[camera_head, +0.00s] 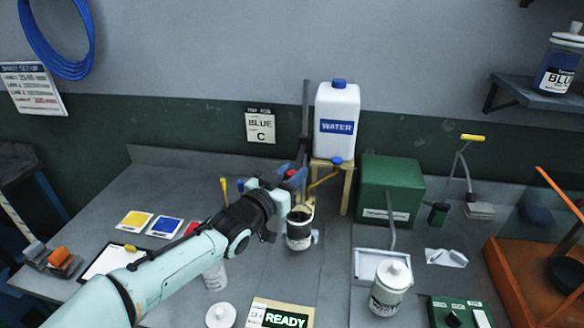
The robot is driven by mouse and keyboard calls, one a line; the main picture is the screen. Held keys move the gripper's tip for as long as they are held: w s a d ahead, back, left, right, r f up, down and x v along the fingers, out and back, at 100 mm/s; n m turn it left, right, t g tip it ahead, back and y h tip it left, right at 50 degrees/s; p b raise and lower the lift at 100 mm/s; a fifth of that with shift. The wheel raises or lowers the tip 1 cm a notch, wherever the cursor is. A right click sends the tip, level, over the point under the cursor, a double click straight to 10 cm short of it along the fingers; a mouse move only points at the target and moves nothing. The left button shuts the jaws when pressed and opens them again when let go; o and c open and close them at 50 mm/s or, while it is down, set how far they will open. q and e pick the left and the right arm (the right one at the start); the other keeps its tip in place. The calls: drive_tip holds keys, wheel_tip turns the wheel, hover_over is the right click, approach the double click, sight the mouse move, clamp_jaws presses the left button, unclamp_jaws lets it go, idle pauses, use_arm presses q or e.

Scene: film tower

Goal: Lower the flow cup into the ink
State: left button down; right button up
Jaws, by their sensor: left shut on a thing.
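My left gripper (288,188) reaches in from the lower left and is above the open ink can (299,236). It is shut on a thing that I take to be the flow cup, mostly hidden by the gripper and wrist. The ink can is white with a dark label and stands upright on the bench. A pale, tan rim shows at its top, close under the gripper. I cannot tell whether the cup touches the ink. My right gripper is not in view.
A white water jug (338,112) stands on a wooden stand behind the can, with a green box (390,187) to its right. A lidded white can (390,288) stands at front right. A READY display (285,319) is in front. Colour cards (165,227) lie left.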

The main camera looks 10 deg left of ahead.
use_arm(q)
wheel_tip(320, 180, down, 7)
drive_tip(key=b, duration=0.4)
drive_tip(key=shift+b, duration=0.3)
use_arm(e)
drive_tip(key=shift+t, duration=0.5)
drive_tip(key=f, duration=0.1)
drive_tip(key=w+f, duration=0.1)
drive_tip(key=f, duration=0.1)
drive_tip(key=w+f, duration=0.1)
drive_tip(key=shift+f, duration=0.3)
use_arm(q)
drive_tip(key=shift+r, duration=0.1)
drive_tip(key=c, duration=0.9)
unclamp_jaws()
drive_tip(key=shift+c, duration=0.2)
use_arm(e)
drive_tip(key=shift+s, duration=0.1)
use_arm(q)
drive_tip(key=shift+r, duration=0.1)
drive_tip(key=v, duration=1.3)
drive_tip(key=shift+s, duration=0.2)
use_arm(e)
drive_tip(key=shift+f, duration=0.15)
use_arm(q)
drive_tip(key=shift+a, duration=0.1)
